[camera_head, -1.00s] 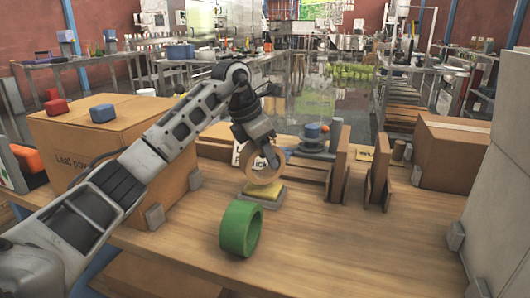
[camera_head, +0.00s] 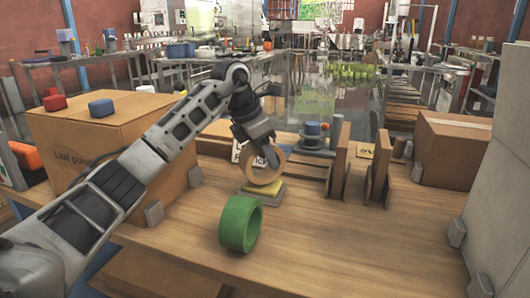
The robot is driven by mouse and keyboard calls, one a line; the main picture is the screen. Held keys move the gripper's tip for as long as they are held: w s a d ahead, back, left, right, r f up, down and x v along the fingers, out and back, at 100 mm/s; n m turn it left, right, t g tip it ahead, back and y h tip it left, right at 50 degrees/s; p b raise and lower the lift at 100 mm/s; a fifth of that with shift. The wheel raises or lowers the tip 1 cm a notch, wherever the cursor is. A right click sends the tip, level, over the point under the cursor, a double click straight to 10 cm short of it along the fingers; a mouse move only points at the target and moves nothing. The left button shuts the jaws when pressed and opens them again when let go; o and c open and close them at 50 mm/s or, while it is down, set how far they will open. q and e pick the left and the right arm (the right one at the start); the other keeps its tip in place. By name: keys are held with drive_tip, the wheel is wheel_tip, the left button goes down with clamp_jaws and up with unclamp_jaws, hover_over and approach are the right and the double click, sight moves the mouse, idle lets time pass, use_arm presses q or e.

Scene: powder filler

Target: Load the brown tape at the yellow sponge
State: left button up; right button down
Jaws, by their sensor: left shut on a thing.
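The brown tape (camera_head: 256,176) is a tan ring held upright in my left gripper (camera_head: 271,155). The gripper is shut on the tape's upper right rim. The yellow sponge (camera_head: 265,188) lies flat on a small grey block directly below the tape. The tape's lower rim is at the sponge and covers part of it; I cannot tell whether it touches. My right gripper is not in view.
A green tape ring (camera_head: 240,224) stands on the table (camera_head: 330,240) in front of the sponge. A large cardboard box (camera_head: 95,140) is at left. Wooden uprights (camera_head: 338,162) and another box (camera_head: 450,150) are at right. The front right of the table is clear.

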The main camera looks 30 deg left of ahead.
use_arm(q)
drive_tip(key=shift+f, duration=0.4)
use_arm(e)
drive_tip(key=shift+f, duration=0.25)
use_arm(q)
drive_tip(key=shift+f, duration=0.15)
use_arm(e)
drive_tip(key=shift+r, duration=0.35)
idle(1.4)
use_arm(q)
drive_tip(key=shift+r+p, duration=0.6)
drive_tip(key=shift+p, duration=0.15)
drive_tip(key=shift+r+p, duration=0.7)
drive_tip(key=shift+r, duration=0.05)
drive_tip(key=shift+r+p, duration=0.4)
wheel_tip(320, 180, up, 2)
drive_tip(key=shift+p, duration=1)
drive_tip(key=shift+r+p, duration=0.85)
drive_tip(key=shift+r, duration=0.05)
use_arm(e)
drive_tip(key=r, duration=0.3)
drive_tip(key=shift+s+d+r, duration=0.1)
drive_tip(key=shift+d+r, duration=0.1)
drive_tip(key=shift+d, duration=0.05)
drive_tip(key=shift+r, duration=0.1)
